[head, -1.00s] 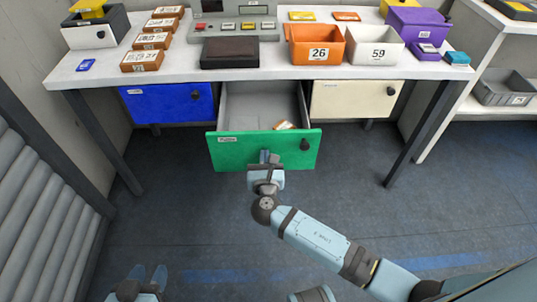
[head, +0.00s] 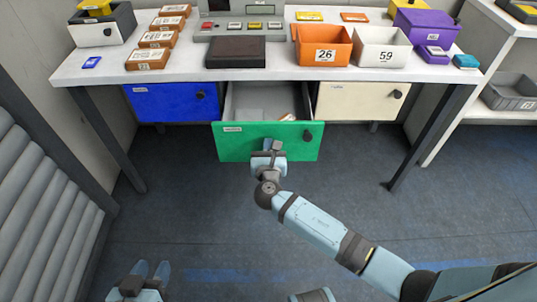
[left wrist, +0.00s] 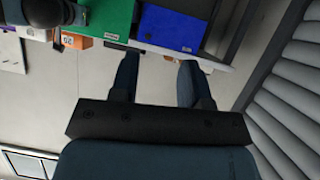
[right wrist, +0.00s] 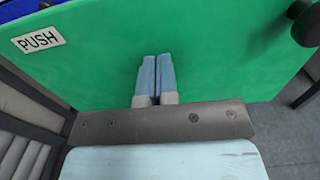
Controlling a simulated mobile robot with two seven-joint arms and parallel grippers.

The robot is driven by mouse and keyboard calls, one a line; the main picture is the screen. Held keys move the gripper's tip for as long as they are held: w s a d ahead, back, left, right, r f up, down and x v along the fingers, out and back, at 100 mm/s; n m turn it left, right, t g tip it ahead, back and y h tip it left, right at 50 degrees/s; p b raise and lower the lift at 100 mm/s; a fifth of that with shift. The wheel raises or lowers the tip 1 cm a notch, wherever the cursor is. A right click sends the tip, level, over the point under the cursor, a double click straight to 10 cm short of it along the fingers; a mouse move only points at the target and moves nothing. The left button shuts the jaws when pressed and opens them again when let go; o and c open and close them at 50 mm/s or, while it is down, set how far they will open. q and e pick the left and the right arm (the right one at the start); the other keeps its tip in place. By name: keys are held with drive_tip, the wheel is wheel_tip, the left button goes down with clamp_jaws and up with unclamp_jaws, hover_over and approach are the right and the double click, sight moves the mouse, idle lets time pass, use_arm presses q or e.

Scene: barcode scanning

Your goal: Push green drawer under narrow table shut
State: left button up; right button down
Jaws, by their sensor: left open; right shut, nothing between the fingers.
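The green drawer (head: 240,144) under the narrow table (head: 275,74) is partly open between a blue drawer and a cream drawer. A small item lies inside, mostly hidden by the front. My right gripper (head: 269,146) is shut and empty, its fingertips at the middle of the green front; they look to be against it in the right wrist view (right wrist: 155,65). My left gripper (head: 150,272) is open and empty, low at the left, away from the drawer.
The blue drawer (head: 172,102) and the cream drawer (head: 360,101) look shut. Bins, boxes and a console stand on the tabletop. Table legs (head: 105,138) stand either side. A grey shutter (head: 45,215) is at the left. The floor in front is clear.

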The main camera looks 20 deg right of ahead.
drive_tip(key=b+x, duration=0.1)
drive_tip(key=x, duration=0.7)
drive_tip(key=shift+w, duration=0.2)
drive_tip(key=b+x, duration=0.1)
drive_tip(key=x, duration=0.4)
use_arm(q)
drive_tip(key=shift+w+d+r+t+h, duration=0.2)
drive_tip(key=shift+w+d+r+t, duration=0.15)
drive_tip(key=shift+r, duration=0.3)
drive_tip(key=shift+w+d+r+t+h, duration=0.2)
drive_tip(key=shift+w+d+r+t, duration=0.1)
drive_tip(key=shift+r, duration=0.3)
drive_tip(key=shift+w+d+r+t+h, duration=0.25)
drive_tip(key=shift+d+r+t, duration=0.1)
drive_tip(key=shift+r, duration=0.3)
use_arm(e)
drive_tip(key=shift+w+d, duration=0.2)
drive_tip(key=shift+w, duration=0.4)
use_arm(q)
drive_tip(key=shift+f, duration=0.2)
